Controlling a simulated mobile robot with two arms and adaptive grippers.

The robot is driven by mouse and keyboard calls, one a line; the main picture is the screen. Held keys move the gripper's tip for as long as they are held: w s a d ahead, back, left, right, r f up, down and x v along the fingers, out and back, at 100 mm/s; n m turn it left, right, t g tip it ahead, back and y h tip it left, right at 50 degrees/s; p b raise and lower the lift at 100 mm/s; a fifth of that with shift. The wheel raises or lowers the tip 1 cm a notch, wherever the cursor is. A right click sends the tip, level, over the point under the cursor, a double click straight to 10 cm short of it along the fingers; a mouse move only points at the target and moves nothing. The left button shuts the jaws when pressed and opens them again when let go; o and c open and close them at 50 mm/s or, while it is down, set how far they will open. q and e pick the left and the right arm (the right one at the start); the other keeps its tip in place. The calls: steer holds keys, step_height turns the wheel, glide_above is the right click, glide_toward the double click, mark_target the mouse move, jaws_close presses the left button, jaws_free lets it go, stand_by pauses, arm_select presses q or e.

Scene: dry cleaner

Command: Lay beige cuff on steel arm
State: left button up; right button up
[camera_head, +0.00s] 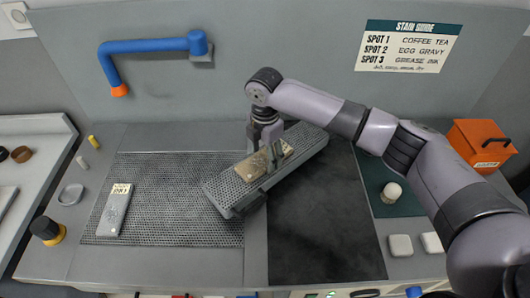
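The beige cuff (249,171) is a small flat piece with darker marks. It lies on or just over the top face of the perforated steel arm (220,186), near its middle. The steel arm is a long grey board running diagonally from lower left to upper right. The view does not show whether the fingers are closed on the cuff. My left gripper is out of view.
A perforated grey plate (180,190) with a tagged light-grey piece (114,212) lies left; a dark panel (320,230) lies right. A blue pipe (145,46) juts from the back wall. An orange box (480,143) stands far right. A black-yellow pot (47,230) is at left.

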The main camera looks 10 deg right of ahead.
mark_target(264, 157)
steer(key=o, duration=0.4)
steer(key=shift+r+b, duration=1.9)
steer(key=shift+r, duration=4.25)
